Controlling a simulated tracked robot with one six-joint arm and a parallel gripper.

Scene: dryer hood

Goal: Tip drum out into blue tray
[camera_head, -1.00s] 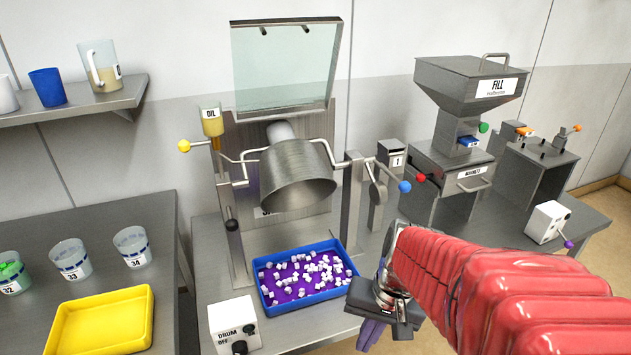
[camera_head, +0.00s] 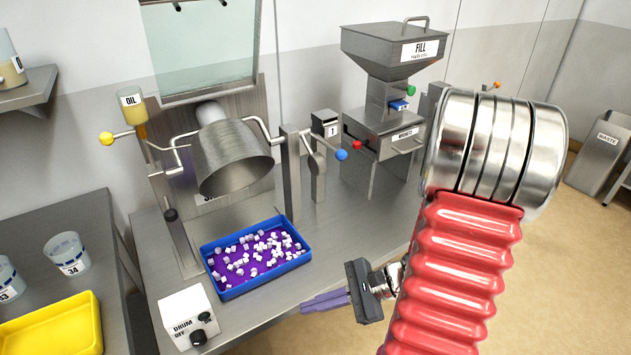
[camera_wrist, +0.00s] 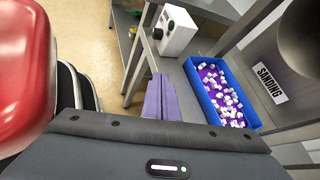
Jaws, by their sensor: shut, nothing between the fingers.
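The steel drum (camera_head: 228,158) is tilted mouth-down toward the front, above the blue tray (camera_head: 228,292). The tray has a purple bottom strewn with many small white pieces (camera_head: 262,247); it also shows in the wrist view (camera_wrist: 197,92). The part of the drum's inside that shows looks empty. A handle with a blue knob (camera_head: 341,155) sticks out to the drum's right. My gripper (camera_head: 318,302) is shut and empty, at the bench's front edge, right of the tray and apart from it. Its purple fingers also show in the wrist view (camera_wrist: 158,97).
A drum control box (camera_head: 190,318) stands in front of the tray and reads OFF. A yellow tray (camera_head: 60,328) and clear cups lie on the left table. The fill hopper (camera_head: 400,50) stands at the back right. Bare bench lies right of the tray.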

